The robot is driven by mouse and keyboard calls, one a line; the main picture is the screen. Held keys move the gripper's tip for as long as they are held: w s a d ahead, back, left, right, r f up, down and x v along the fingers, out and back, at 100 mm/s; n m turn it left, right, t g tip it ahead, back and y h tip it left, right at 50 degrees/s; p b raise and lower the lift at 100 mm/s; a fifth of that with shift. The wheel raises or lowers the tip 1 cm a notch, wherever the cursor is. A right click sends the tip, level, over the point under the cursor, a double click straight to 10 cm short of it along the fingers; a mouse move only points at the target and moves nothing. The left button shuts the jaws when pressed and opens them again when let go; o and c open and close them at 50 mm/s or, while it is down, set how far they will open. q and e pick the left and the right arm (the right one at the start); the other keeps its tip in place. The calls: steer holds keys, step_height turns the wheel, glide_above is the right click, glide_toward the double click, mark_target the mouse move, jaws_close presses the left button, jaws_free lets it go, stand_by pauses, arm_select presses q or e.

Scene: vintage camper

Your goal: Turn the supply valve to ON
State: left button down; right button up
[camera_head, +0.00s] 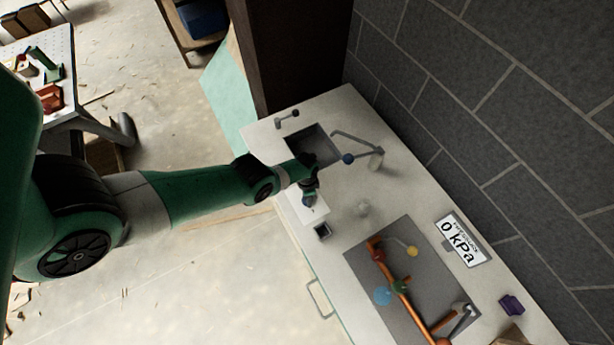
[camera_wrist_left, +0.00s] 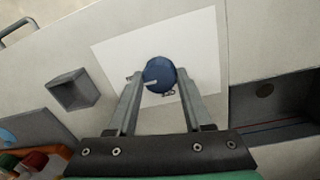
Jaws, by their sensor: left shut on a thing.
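My left gripper (camera_head: 309,196) reaches in from the left over the counter's front edge. In the left wrist view, its two fingers (camera_wrist_left: 160,90) stand on either side of a round blue knob (camera_wrist_left: 160,73) and are shut on it. The knob has a pale pointer line towards the left finger. It sits over a white plate (camera_wrist_left: 115,58), which also shows beside the gripper in the head view (camera_head: 316,212). No ON mark is readable. A display (camera_head: 461,240) on the right reads 0 kPa. My right gripper is not in view.
The sink (camera_head: 318,142) and its faucet (camera_head: 358,145) are just beyond the gripper. A small square recess (camera_head: 322,232) is near the white plate. A grey panel (camera_head: 350,262) carries an orange pipe (camera_head: 394,280) with coloured handles. A block wall (camera_head: 500,110) borders the counter.

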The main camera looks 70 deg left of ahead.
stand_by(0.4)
arm_select(q)
steer(key=shift+c, duration=1.6)
jaws_free()
steer(key=shift+r, duration=0.1)
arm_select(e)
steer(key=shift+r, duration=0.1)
